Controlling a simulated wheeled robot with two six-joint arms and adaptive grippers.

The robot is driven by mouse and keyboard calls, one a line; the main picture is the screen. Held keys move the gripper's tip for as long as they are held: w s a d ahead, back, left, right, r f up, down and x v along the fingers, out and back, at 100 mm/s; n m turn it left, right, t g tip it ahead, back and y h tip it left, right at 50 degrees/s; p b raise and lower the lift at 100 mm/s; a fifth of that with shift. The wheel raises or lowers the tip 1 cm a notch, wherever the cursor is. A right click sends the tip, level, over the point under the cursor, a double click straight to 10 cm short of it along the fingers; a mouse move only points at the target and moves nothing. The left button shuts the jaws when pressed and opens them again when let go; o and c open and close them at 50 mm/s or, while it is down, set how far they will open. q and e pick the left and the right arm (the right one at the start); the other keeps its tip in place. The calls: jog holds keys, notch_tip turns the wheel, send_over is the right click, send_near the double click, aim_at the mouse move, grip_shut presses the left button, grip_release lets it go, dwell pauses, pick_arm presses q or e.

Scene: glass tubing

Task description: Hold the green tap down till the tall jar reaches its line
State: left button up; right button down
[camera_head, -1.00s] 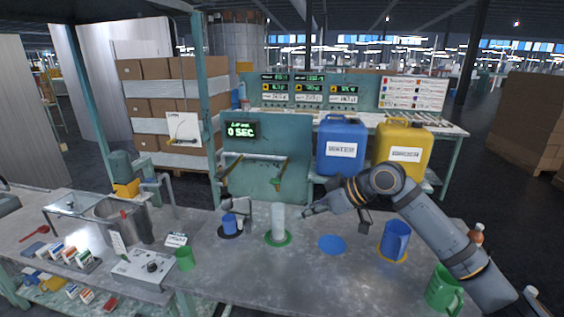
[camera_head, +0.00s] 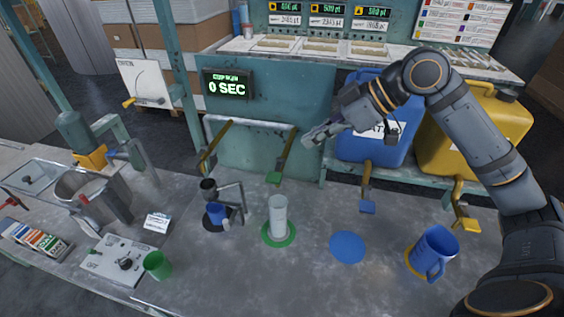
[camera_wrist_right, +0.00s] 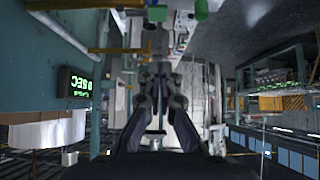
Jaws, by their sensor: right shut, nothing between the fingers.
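The green tap (camera_head: 274,177) hangs at the end of a brass-coloured lever on the teal panel behind the bench. The tall jar (camera_head: 278,216) is a pale, upright cylinder on a green round mat (camera_head: 267,240), roughly below the tap. I cannot make out its line or level. My right gripper (camera_head: 309,139) is shut and empty, right of the green tap's lever in the head view and apart from it. Its closed fingers (camera_wrist_right: 160,72) also show in the right wrist view. My left gripper is not in view.
The display (camera_head: 227,86) reads 0 SEC. Other taps are brass (camera_head: 205,160), blue (camera_head: 367,205) and yellow (camera_head: 466,222). A blue jug (camera_head: 436,246) stands at right, beyond an empty blue mat (camera_head: 347,247). The front middle is clear.

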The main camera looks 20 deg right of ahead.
jog(key=p, duration=0.4)
send_over(269, 176)
jog(key=s+d, duration=0.2)
jog(key=f, duration=0.7)
jog(key=shift+d, duration=0.2)
notch_tip(269, 176, down, 3)
jog(key=shift+w+r+p, duration=0.15)
jog(key=shift+p, duration=0.45)
jog(key=shift+d+f, duration=0.1)
jog(key=shift+f, duration=0.65)
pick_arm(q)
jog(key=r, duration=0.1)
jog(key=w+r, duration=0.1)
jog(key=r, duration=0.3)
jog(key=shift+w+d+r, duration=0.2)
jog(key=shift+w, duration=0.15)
